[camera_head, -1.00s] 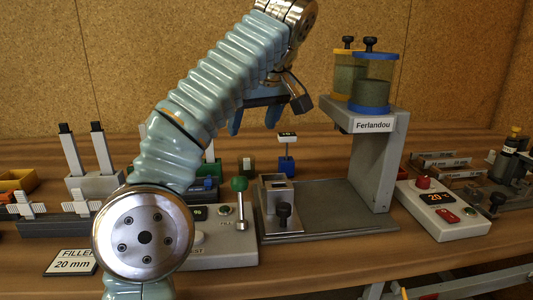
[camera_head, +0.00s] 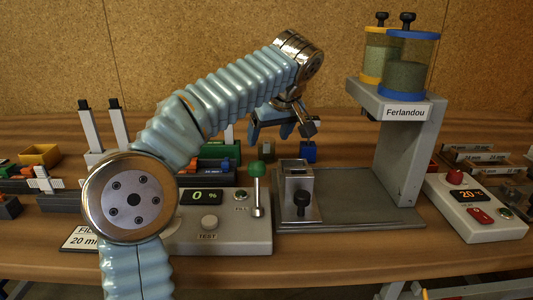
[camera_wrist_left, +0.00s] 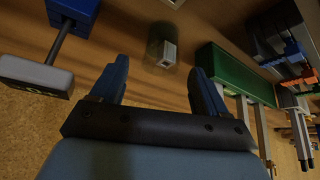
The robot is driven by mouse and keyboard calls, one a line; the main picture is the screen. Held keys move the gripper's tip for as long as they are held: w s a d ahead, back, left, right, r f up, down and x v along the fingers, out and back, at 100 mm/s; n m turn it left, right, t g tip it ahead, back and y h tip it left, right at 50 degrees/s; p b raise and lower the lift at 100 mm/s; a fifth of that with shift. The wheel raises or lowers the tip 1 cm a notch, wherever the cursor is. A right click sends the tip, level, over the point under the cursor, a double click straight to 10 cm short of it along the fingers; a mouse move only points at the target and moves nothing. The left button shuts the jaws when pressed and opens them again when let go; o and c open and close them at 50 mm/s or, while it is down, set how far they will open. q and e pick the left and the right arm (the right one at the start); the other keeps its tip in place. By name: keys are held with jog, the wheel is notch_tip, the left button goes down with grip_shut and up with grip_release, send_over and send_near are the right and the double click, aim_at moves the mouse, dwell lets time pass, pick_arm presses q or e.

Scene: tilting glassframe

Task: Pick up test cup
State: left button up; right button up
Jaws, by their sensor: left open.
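A small see-through cup (camera_wrist_left: 162,45) with a pale block inside or behind it shows in the left wrist view, beyond the gap between my fingers; it looks like the test cup. My left gripper (camera_wrist_left: 160,72) is open and empty, with one blue finger to each side of the cup in the picture and the cup farther off. In the head view my left gripper (camera_head: 271,130) hangs above the back of the table, left of the Ferlandou stand (camera_head: 395,150). My right gripper is not in view.
A blue block (camera_head: 308,152) with a post and label stands close by; its label (camera_wrist_left: 35,76) shows in the wrist view. A green box (camera_wrist_left: 235,75) is on the cup's other side. A grey control box (camera_head: 225,235) with a green-knobbed lever (camera_head: 257,170) is in front.

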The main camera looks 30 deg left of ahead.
pick_arm(q)
jog(key=shift+x, duration=0.9)
jog(key=c, duration=1.2)
jog(key=shift+r, duration=0.1)
jog(key=shift+r, duration=0.25)
jog(key=r, duration=0.3)
jog(key=shift+s+d+r, duration=0.1)
jog(key=shift+d+r, duration=0.1)
jog(key=shift+d, duration=0.15)
jog(key=s+d+r, duration=0.8)
jog(key=d+r, duration=0.1)
jog(key=d, duration=0.1)
jog(key=shift+d, duration=0.25)
